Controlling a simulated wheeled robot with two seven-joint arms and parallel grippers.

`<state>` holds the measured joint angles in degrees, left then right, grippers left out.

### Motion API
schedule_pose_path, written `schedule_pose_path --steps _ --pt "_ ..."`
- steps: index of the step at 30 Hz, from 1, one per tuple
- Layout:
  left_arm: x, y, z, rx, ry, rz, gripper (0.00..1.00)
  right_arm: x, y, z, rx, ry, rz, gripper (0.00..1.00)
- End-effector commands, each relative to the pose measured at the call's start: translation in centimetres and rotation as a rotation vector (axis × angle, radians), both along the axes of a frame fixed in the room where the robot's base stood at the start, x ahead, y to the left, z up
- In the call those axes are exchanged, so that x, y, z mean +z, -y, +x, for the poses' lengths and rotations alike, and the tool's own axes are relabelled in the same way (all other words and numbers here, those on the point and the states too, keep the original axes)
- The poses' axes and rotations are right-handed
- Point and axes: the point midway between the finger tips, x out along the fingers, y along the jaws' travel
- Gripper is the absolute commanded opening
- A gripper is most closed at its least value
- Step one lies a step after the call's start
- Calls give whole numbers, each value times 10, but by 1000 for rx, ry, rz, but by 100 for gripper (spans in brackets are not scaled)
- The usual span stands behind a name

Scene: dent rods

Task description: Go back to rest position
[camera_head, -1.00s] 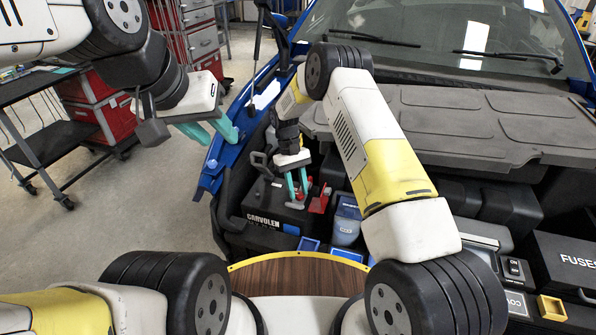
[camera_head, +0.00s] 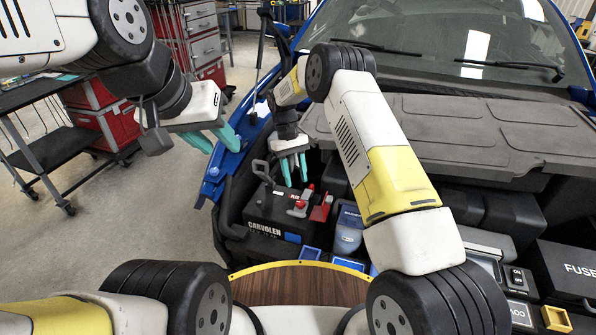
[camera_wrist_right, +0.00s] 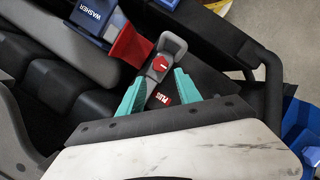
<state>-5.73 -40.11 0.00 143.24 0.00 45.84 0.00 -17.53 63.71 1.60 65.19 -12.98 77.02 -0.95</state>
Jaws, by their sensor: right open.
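My right gripper (camera_head: 294,170) is open and empty, with its teal fingers above the black Carvolen battery (camera_head: 262,212). In the right wrist view the same fingers (camera_wrist_right: 160,93) are apart, with a grey terminal clamp with a red mark (camera_wrist_right: 166,58) showing between and beyond them. The clamp and red parts also sit on the battery top in the head view. My left gripper (camera_head: 219,138) hangs at the left, beside the blue car's fender, with its teal fingers apart and nothing between them.
The open engine bay holds a washer bottle (camera_head: 348,232), a fuse box (camera_head: 568,268) and a grey engine cover (camera_head: 455,130). A black handle (camera_wrist_right: 268,85) stands near the right gripper. A red tool cabinet (camera_head: 105,115) and a black cart (camera_head: 45,145) stand left; floor between is clear.

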Motion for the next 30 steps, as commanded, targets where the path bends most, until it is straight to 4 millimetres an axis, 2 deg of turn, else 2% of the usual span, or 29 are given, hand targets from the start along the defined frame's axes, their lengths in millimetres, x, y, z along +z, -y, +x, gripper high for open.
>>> schedule_pose_path --steps 11,14,17,23,27,30 --pt "0 0 0 0 0 0 36 5 -1 1 0 0 0 41" --pt "0 0 0 0 0 0 36 16 2 2 -6 13 8 41" --pt "0 0 0 0 0 0 36 46 10 3 -24 50 28 41" --pt "0 0 0 0 0 0 36 138 40 -11 -84 176 98 41" --pt "0 0 0 0 0 0 36 196 64 -36 -130 268 147 41" --pt "0 0 0 0 0 0 36 233 81 -59 -163 335 182 41"
